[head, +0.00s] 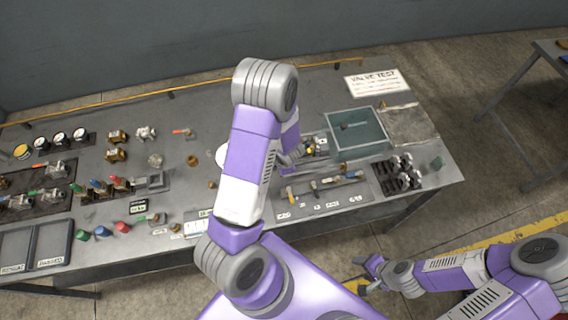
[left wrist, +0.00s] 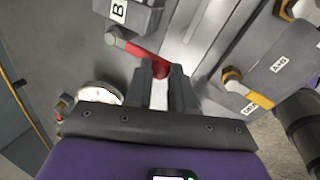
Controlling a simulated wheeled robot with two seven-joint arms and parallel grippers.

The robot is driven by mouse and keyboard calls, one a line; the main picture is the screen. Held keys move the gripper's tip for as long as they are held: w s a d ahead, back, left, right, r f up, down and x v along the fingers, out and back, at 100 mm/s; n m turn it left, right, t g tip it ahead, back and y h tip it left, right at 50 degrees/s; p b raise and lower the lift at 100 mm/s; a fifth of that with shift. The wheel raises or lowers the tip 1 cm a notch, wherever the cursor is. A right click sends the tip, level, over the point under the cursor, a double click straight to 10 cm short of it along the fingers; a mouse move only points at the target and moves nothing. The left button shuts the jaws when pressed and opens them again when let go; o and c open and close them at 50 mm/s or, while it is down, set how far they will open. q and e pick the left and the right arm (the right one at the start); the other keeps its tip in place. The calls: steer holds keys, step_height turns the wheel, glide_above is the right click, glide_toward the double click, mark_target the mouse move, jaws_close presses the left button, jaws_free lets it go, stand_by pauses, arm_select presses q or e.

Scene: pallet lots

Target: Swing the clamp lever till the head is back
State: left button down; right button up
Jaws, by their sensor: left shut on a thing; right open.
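The red lever (left wrist: 146,54) shows in the left wrist view, with a grey-pink knob at its far end beside a grey block marked B (left wrist: 128,12). My left gripper (left wrist: 161,70) is shut on the near end of the red lever. In the head view my left arm hides most of that hand and the clamp under it. I cannot make out the clamp head or how far it is swung. My right gripper (head: 370,273) is open and empty, low at the right, off the front of the bench.
A round white gauge (left wrist: 98,93) lies left of my left fingers. A valve with a yellow handle (left wrist: 250,92) is to their right. In the head view a teal-lined tray (head: 357,151) and black fittings (head: 398,172) stand on the bench's right. Gauges and valves crowd its left.

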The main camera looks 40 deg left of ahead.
arm_select(q)
steer(key=shift+f, duration=0.1)
steer(key=c, duration=1)
jaws_free()
steer(key=shift+o, duration=0.2)
steer(key=p+v, duration=0.3)
steer(key=v, duration=0.4)
steer(key=shift+r, duration=0.2)
steer(key=shift+d, duration=0.15)
